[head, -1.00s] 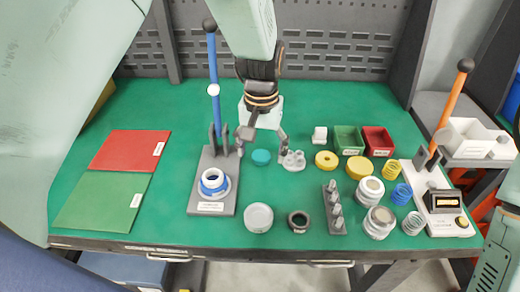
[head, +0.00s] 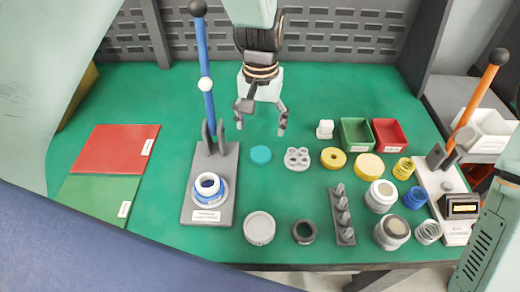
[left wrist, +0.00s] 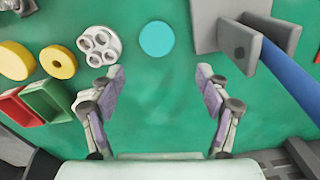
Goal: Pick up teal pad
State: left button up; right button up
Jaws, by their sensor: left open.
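The teal pad (head: 261,155) is a small flat disc lying on the green mat, between the blue-levered press and the grey disc with holes. In the left wrist view the pad (left wrist: 156,39) lies beyond the fingertips, near the top middle. My left gripper (head: 262,116) is open and empty, behind the pad in the head view; its spread fingers also show in the left wrist view (left wrist: 160,75). It does not touch the pad. My right gripper is not clearly seen.
The press (head: 228,170) with its blue lever (head: 205,60) stands close left of the pad. The grey holed disc (head: 297,159) lies close right, with a yellow ring (head: 333,158) beyond. Green (head: 356,134) and red (head: 389,135) bins stand at back right.

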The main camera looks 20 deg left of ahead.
aim_at(261, 153)
pick_arm(q)
jog(key=shift+s+a+f, duration=0.1)
jog(key=shift+s+f, duration=0.2)
jog(key=shift+f, duration=0.2)
jog(key=shift+s+f, duration=0.15)
jog(key=shift+f, duration=0.2)
jog(key=shift+d+f+b, duration=0.3)
jog(key=shift+d+f, duration=0.1)
jog(key=shift+f, duration=0.3)
notch_tip(261, 153, down, 4)
jog(key=shift+s+a+r+b, duration=0.1)
jog(key=shift+s+r+b, duration=0.05)
jog(key=shift+b, duration=0.25)
jog(key=shift+s+f, duration=0.1)
jog(key=shift+f, duration=0.2)
jog(key=shift+w, duration=0.2)
jog(key=shift+c, duration=1.1)
jog(key=shift+s, duration=0.1)
jog(key=c, duration=1)
